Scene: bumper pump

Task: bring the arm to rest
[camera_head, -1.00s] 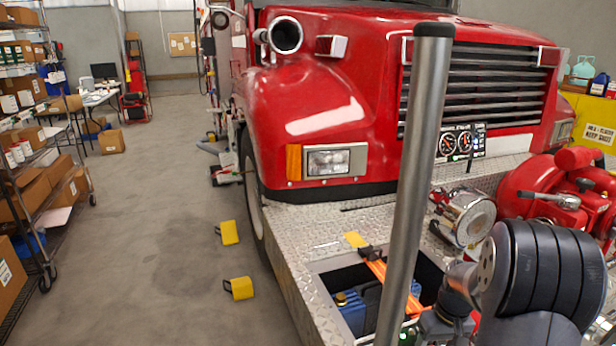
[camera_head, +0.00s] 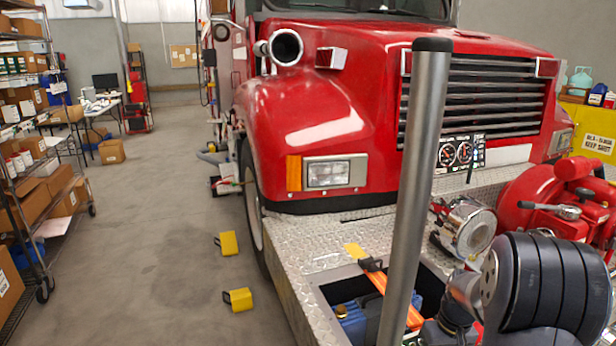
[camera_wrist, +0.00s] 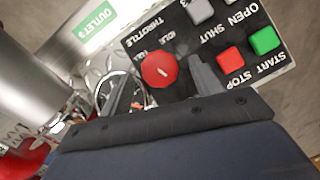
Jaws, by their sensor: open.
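My gripper shows in the wrist view (camera_wrist: 162,84), with its two dark fingers apart and nothing held between them. A red throttle knob (camera_wrist: 158,70) on a black control panel (camera_wrist: 190,55) appears between and beyond the fingers; whether a finger touches it I cannot tell. The panel also has a red stop button (camera_wrist: 231,60), a green start button (camera_wrist: 264,41) and a grey button (camera_wrist: 199,10). In the head view my bent arm (camera_head: 550,285) is at the lower right, over the front bumper; the gripper itself is out of sight there.
A red fire truck (camera_head: 310,110) fills the middle, with a diamond-plate bumper (camera_head: 290,235) and an open compartment holding blue items. A red pump (camera_head: 530,200) stands close to my arm.

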